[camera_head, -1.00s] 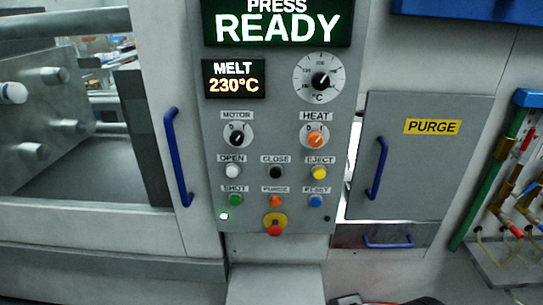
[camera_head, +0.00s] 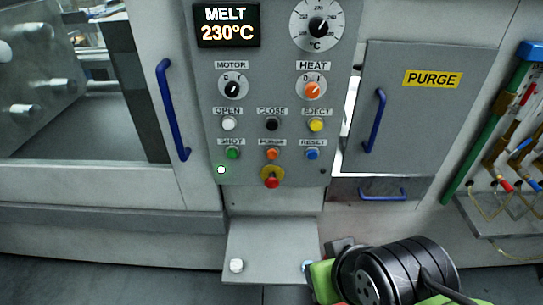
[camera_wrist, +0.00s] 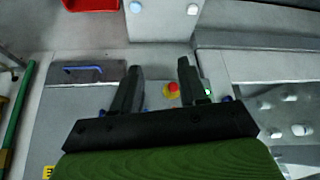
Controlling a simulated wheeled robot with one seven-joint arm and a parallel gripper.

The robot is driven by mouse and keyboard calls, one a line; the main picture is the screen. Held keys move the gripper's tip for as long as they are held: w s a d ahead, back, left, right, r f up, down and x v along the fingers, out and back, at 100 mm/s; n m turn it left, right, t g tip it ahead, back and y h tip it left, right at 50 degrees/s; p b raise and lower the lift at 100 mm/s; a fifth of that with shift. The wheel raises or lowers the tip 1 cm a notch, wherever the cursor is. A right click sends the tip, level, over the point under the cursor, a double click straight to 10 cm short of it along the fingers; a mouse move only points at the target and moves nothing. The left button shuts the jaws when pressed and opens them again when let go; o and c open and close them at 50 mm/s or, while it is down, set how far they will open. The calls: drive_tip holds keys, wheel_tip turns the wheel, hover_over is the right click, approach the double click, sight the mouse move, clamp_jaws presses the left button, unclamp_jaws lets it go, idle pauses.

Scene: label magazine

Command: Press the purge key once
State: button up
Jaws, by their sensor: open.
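The purge key is a small orange button (camera_head: 272,153) on the grey control panel (camera_head: 205,110), in the middle of the bottom key row, between the green SHOT key (camera_head: 232,153) and the blue RESET key (camera_head: 312,154). Its label is blurred. In the wrist view the panel appears upside down. My gripper (camera_wrist: 160,65) is open there, its two dark fingers apart with nothing between them. In the head view my arm is low at the right, below the panel.
A red stop button on a yellow base (camera_head: 272,178) sits just below the purge key; it also shows in the wrist view (camera_wrist: 172,87). A grey shelf (camera_head: 265,240) juts out below the panel. Blue handles (camera_head: 172,110) flank the panel.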

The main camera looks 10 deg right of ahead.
clamp_jaws()
idle(1.4)
